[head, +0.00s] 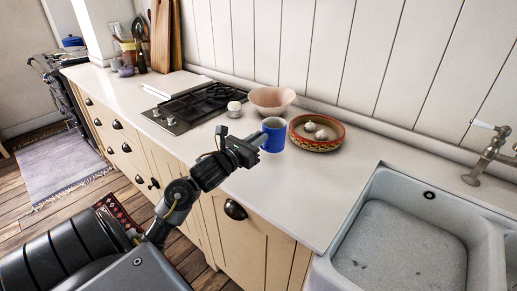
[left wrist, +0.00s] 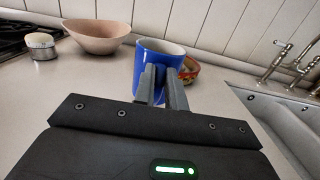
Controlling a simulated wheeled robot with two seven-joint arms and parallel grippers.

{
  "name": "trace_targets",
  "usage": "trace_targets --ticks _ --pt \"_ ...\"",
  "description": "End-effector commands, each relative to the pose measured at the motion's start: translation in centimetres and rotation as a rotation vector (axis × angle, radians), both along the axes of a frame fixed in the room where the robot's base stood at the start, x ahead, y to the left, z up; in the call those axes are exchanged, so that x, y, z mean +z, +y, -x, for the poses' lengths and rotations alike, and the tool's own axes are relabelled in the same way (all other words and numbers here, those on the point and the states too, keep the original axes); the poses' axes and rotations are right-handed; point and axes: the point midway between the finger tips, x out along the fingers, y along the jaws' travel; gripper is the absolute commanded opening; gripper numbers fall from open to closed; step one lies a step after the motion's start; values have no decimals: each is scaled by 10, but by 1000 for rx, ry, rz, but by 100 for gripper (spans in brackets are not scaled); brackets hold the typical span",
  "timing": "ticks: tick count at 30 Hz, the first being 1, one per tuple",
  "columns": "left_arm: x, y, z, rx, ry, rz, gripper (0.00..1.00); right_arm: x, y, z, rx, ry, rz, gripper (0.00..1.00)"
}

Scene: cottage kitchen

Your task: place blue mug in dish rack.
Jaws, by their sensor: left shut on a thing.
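The blue mug (head: 274,135) is upright over the counter beside the patterned bowl. In the left wrist view the mug (left wrist: 154,50) stands just beyond my fingers, and its pale inside shows at the rim. My left gripper (head: 259,141) reaches in from the left and is shut on the mug at its near side; the left wrist view shows the two fingers (left wrist: 161,86) against it. I cannot tell whether the mug's base touches the counter. I see no dish rack. My right gripper is not in view.
A red patterned bowl (head: 316,144) with pale bulbs, a pinkish bowl (head: 272,101) and a small white-topped pot (head: 234,109) stand near the mug. A gas hob (head: 194,105) is to the left. The sink (head: 405,249) and tap (head: 487,154) are right; counter before the sink is clear.

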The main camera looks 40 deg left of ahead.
Motion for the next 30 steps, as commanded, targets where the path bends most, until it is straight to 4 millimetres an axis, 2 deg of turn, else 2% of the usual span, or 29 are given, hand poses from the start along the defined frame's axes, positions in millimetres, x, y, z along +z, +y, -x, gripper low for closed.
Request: trace_targets --ticks 2,11,18,23,24,29,30 --pt "0 1 -1 0 -3 1 0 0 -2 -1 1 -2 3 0" --pt "-34 3 -4 3 -1 3 0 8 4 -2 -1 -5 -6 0" --pt "-36 3 -4 1 -4 0 0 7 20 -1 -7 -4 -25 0" --pt "-39 3 -4 1 -3 -1 0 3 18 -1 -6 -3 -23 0" --pt "-40 3 -4 1 -1 -1 14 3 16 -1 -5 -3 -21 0" --pt "-39 3 -4 1 0 0 34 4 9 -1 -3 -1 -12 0" --pt "-39 3 -4 1 0 0 34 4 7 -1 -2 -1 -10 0"
